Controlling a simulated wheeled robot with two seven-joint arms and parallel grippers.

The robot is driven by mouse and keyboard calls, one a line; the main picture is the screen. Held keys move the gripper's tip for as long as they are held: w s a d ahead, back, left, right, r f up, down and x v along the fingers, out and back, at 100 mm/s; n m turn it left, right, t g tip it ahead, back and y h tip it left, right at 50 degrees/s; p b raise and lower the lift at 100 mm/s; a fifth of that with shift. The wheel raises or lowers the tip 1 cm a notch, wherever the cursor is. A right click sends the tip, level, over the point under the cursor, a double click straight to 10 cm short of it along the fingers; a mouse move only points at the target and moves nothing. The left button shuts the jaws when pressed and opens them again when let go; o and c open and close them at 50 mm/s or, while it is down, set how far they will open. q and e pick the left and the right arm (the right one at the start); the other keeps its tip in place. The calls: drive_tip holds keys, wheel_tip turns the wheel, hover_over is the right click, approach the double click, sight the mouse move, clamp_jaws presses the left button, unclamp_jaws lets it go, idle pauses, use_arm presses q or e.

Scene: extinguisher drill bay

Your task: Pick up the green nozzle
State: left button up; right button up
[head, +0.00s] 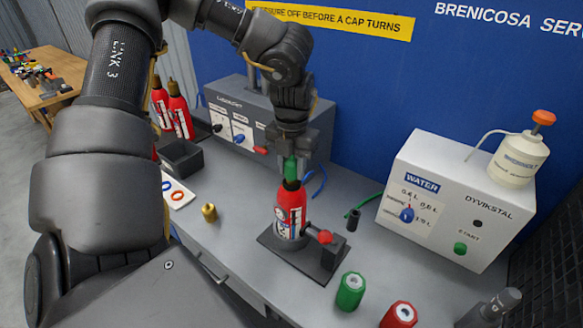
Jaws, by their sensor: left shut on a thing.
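The green nozzle (290,169) is upright at the top of a red extinguisher (291,208), above its dark neck. I cannot tell whether it is seated on the neck or just above it. My left gripper (291,156) points down and is shut on the green nozzle, its fingers hiding the nozzle's upper part. The extinguisher stands upright in a dark holder (281,256) with a red-knobbed clamp (325,237) beside it. My right gripper is not in view.
A white water machine (455,190) stands at the right, a grey machine (270,112) behind. A brass fitting (209,212), a black cylinder (353,220), a green cap (350,291) and a red cap (399,315) stand on the bench. Two red extinguishers (180,112) stand at the back left.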

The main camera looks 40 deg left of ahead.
use_arm(q)
wheel_tip(320, 180, up, 9)
drive_tip(key=b, duration=0.2)
drive_tip(key=shift+f+b, duration=0.15)
drive_tip(key=shift+b, duration=0.2)
drive_tip(key=shift+r, duration=0.65)
